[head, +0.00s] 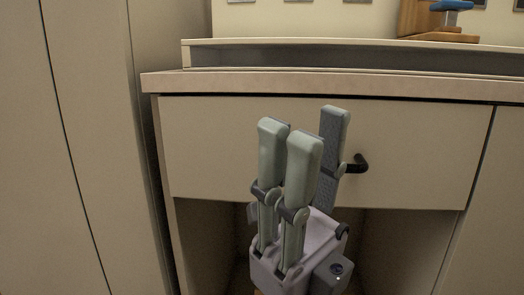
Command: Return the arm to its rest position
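My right gripper (311,124) is in the lower middle of the head view, in front of a cabinet. Its pale green fingers point up from a light grey-purple palm. Two fingers stand on the left and one, with a dark grey textured pad, stands on the right. The fingers are spread apart with nothing visible between them, so it looks open. My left gripper is not in view.
Behind the gripper is a shut cabinet drawer (225,140) with a black handle (355,164) close by the right finger. An open recess (395,245) lies below. A countertop (220,82) runs above. A blue-topped object (452,6) stands at upper right. A tall panel (75,150) fills the left.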

